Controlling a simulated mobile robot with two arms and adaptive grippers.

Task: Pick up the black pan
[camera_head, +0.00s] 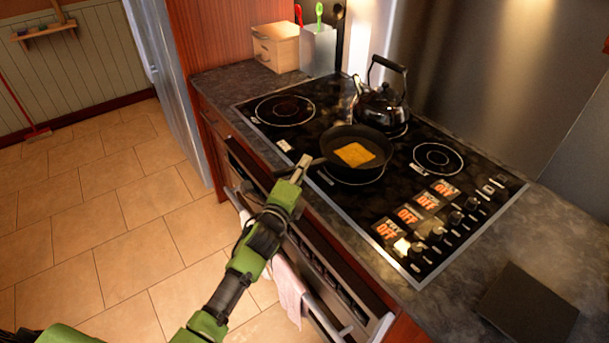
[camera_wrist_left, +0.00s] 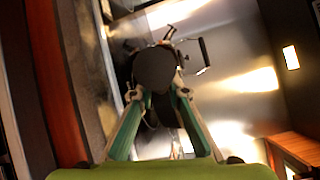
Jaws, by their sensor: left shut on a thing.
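The black pan (camera_head: 345,135) is over a front burner of the cooktop, with a flat orange-yellow piece of food (camera_head: 355,154) inside. Its handle points left, toward the front edge of the stove. My left gripper (camera_head: 303,168) is shut on the pan's handle. In the left wrist view, the pan (camera_wrist_left: 154,68) is a dark round shape just beyond the fingertips (camera_wrist_left: 156,93). I cannot tell whether the pan rests on the burner or is slightly raised. My right gripper is not in view.
A dark kettle (camera_head: 381,107) stands close behind the pan. The black cooktop (camera_head: 290,137) has knobs and "OFF" displays at its right. A wooden box (camera_head: 277,47) and a utensil holder (camera_head: 318,50) stand at the back left. A dark board (camera_head: 527,305) lies at the right. The oven handle runs below.

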